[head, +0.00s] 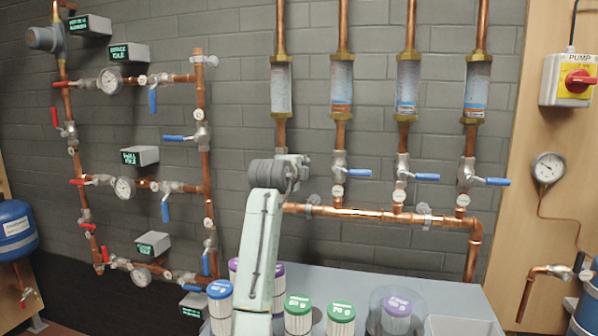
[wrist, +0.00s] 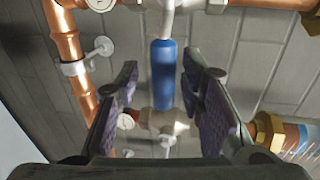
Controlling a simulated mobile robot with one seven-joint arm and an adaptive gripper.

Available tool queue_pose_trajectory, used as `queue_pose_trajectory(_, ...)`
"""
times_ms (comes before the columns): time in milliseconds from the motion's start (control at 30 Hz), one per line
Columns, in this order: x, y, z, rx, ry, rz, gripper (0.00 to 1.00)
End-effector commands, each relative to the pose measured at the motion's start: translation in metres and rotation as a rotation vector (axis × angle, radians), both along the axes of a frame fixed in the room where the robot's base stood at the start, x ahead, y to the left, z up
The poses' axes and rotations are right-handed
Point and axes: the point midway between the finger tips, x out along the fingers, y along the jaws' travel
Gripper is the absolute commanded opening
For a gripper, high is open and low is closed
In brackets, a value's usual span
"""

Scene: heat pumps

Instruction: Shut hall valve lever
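A blue valve lever (wrist: 162,75) shows in the wrist view, across a pipe with a white tag (wrist: 100,4); I cannot read which room it serves. My gripper (wrist: 165,103) is open, one finger on each side of the lever with gaps, not clamped on it. In the head view my own arm hides this lever and most of the gripper (head: 290,172), which is at the leftmost sight-glass pipe (head: 280,135). The other valves there have blue levers (head: 358,172), (head: 427,177) and (head: 491,181) pointing right, across their pipes.
A copper manifold (head: 375,214) with a clamp (wrist: 75,68) runs below these valves. Left is a pipe ladder with gauges (head: 110,81), red and blue levers. Below is a bench (head: 465,298) with several capped canisters (head: 340,318). A pump switch (head: 577,80) is right.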

Motion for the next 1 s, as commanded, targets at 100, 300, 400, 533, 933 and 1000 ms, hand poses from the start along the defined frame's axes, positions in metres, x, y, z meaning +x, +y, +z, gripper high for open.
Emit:
queue_pose_trajectory(100,0.000,0.001,0.001,-0.001,-0.002,0.001,0.35)
queue_pose_trajectory(300,-0.005,0.003,0.003,-0.001,-0.003,0.002,0.35)
queue_pose_trajectory(400,-0.017,0.008,0.006,-0.001,-0.005,0.003,0.35)
queue_pose_trajectory(533,-0.042,0.016,0.011,-0.001,-0.007,0.004,0.35)
queue_pose_trajectory(933,-0.106,0.035,0.023,-0.001,-0.002,0.001,0.35)
queue_pose_trajectory(1000,-0.110,0.036,0.024,-0.002,-0.002,0.000,0.35)
